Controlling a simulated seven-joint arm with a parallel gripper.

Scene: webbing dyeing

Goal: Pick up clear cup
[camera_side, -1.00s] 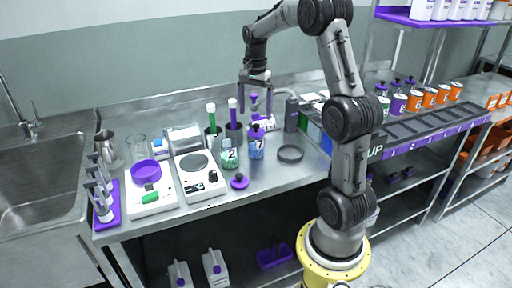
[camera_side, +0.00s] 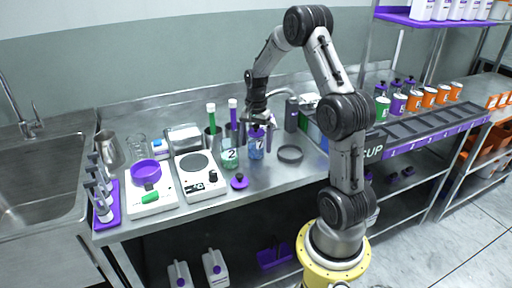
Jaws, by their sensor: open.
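A clear, empty-looking cup (camera_side: 137,147) stands at the back left of the steel bench, between a metal pitcher and the scales. A clear container with teal liquid and a "2" label (camera_side: 229,157) stands at mid-bench. Beside it on the right is a clear container with blue liquid and a purple top (camera_side: 256,149). My gripper (camera_side: 258,132) is open and points down at the blue container's top, with a finger seen on either side of it. I cannot tell whether the fingers touch it. My gripper is far to the right of the empty cup.
Two white scales (camera_side: 201,177) stand at the left; one bears a purple dish (camera_side: 146,171). Metal beakers with green-capped and purple-capped tubes stand behind the containers.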

